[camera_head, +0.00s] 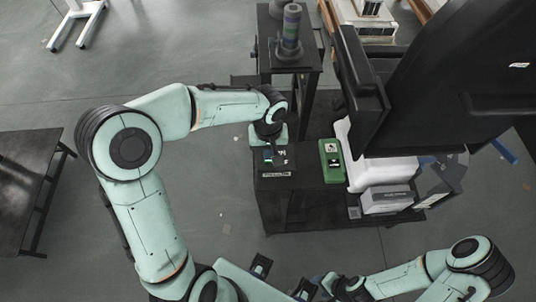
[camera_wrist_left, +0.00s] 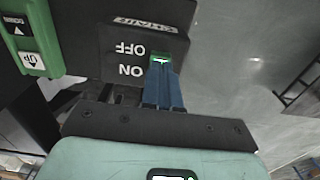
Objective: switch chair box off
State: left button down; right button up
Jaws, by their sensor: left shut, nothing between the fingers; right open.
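The black chair box (camera_head: 288,170) stands at the centre in the head view. In the left wrist view its black face (camera_wrist_left: 100,45) carries upside-down OFF and ON labels. A small lit green switch (camera_wrist_left: 160,58) sits beside the labels. My left gripper (camera_head: 268,158) is over the box's top face. In the left wrist view its blue fingers (camera_wrist_left: 162,70) are together and empty, with their tips at the switch, partly covering it. I cannot tell whether they touch it. My right gripper (camera_head: 312,286) is open, low in the head view, away from the box.
A green UP/DOWN control box (camera_head: 331,160) is just right of the chair box and also shows in the left wrist view (camera_wrist_left: 28,40). A large black chair (camera_head: 440,80) fills the upper right. A black table (camera_head: 25,175) is at left. Open floor lies between.

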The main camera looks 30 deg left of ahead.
pick_arm(q)
jog(key=shift+f+b, duration=0.75)
jog(key=shift+f, duration=0.2)
pick_arm(e)
jog(key=shift+s+f, duration=0.4)
jog(key=shift+f, duration=0.45)
pick_arm(q)
jog(key=shift+r+p, duration=2.05)
jog(key=shift+r, duration=1.5)
pick_arm(e)
jog(key=w+r, duration=0.1)
jog(key=r, duration=0.2)
jog(key=w+r, duration=0.1)
jog(key=shift+w+r, duration=0.35)
jog(key=shift+r, duration=0.05)
jog(key=shift+s, duration=0.1)
